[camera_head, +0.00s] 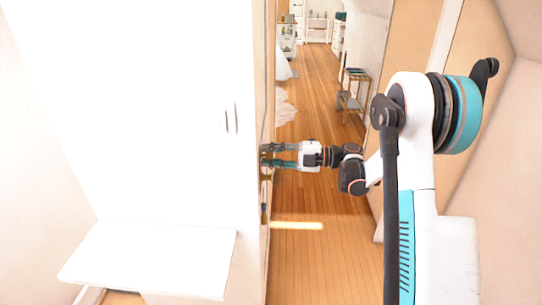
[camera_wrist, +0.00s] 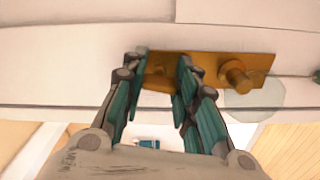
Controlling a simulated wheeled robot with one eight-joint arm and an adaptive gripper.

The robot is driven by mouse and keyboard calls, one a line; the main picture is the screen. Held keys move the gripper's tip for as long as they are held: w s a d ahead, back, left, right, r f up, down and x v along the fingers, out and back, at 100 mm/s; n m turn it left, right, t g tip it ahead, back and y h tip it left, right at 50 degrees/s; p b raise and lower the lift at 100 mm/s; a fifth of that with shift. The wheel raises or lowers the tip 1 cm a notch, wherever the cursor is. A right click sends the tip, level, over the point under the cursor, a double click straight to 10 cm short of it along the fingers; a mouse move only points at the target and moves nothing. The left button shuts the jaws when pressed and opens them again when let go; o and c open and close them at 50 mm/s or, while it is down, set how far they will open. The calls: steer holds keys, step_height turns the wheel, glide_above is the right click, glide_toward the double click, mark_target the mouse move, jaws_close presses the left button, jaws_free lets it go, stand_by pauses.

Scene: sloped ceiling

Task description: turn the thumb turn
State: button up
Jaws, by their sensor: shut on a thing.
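A brass plate (camera_wrist: 210,63) is fixed on a pale door (camera_wrist: 60,60) in the wrist view. A short round brass knob (camera_wrist: 236,76) sticks out of its right part, apart from my fingers. My gripper (camera_wrist: 160,70) has its two teal fingers at the left part of the plate, shut on the brass thumb turn (camera_wrist: 161,72). The fingertips hide part of the thumb turn, and its exact angle is hard to tell. In the head view my gripper (camera_head: 266,155) reaches left to the door's edge-on face, where the plate is barely visible.
A wooden floor (camera_head: 310,90) runs back past a small shelf stand (camera_head: 354,92). A wall stands on the right.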

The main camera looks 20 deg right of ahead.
steer(key=m, duration=0.7)
steer(key=shift+f, duration=0.1)
steer(key=m, duration=0.6)
steer(key=shift+s, duration=0.1)
steer(key=shift+m, duration=0.3)
steer(key=o, duration=1.1)
steer(key=shift+c, duration=0.2)
steer(key=v, duration=1.2)
